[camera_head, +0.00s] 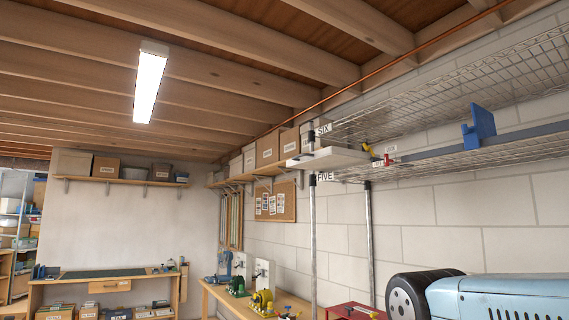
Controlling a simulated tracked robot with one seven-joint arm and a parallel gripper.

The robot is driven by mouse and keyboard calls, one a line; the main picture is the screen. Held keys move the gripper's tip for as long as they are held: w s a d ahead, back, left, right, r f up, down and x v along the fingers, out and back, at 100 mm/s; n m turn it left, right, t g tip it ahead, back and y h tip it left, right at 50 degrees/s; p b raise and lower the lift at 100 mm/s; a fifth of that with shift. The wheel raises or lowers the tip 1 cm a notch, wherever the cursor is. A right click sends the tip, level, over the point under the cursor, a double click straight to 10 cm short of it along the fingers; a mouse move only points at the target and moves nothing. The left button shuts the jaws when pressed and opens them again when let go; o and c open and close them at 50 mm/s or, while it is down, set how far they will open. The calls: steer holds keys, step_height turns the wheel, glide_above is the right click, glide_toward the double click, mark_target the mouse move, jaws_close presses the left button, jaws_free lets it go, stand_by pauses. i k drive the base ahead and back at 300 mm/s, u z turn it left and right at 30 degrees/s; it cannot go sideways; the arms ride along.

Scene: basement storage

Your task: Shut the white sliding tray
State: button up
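The white sliding tray (330,157) is on the wire rack at right of centre, at a level between the labels SIX (324,129) and FIVE (325,177). Its left end sticks out past the rack's front post, so it looks at least partly pulled out. I see it from below, so its inside is hidden. Small red and yellow items show at its right end. My gripper is not in view.
Wire shelves (450,85) run along the right wall, with a blue bracket-like object (479,128) on them. A light blue wheeled object (495,295) fills the lower right. Workbenches (105,277) stand at the back, and boxes line high wall shelves.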

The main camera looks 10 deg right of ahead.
mark_target(332, 158)
steer(key=u, duration=0.05)
steer(key=i, duration=0.4)
steer(key=z, duration=0.1)
steer(key=k, duration=1.25)
steer(key=u, duration=0.3)
steer(key=i, duration=0.45)
steer(key=u, duration=0.55)
steer(key=i, duration=1.5)
steer(key=z, duration=0.25)
